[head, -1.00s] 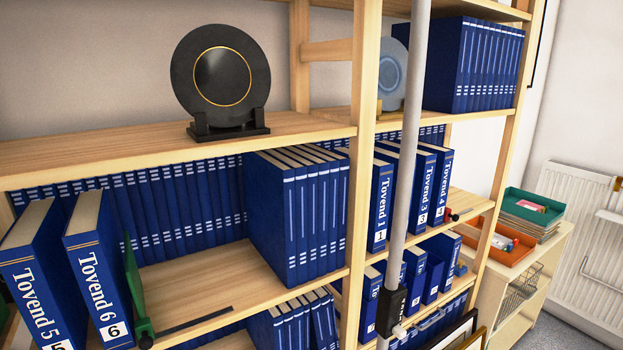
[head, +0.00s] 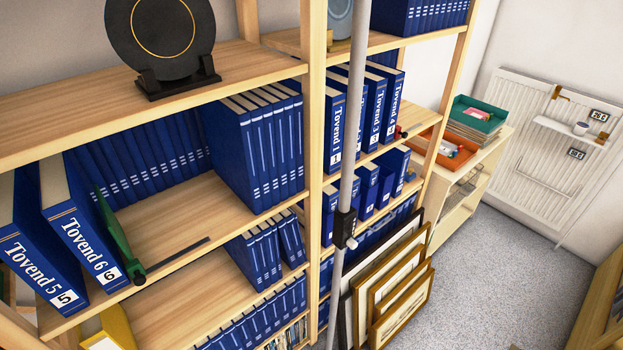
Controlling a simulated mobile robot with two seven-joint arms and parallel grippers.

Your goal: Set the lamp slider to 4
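No lamp and no slider with a readable scale can be made out in the head view. A grey upright pole (head: 356,120) with a black clamp (head: 345,228) stands in front of the shelves. I cannot tell whether it belongs to a lamp. Neither of my grippers is in view.
A wooden shelf unit (head: 170,108) with blue binders (head: 250,160) and a black plate (head: 160,35) fills the left. Framed prints (head: 400,290) lean at its foot. A low cabinet (head: 452,190) holds an orange tray (head: 425,142) and a green tray (head: 468,120). A radiator (head: 520,140) hangs at right. Grey floor (head: 490,260) is open.

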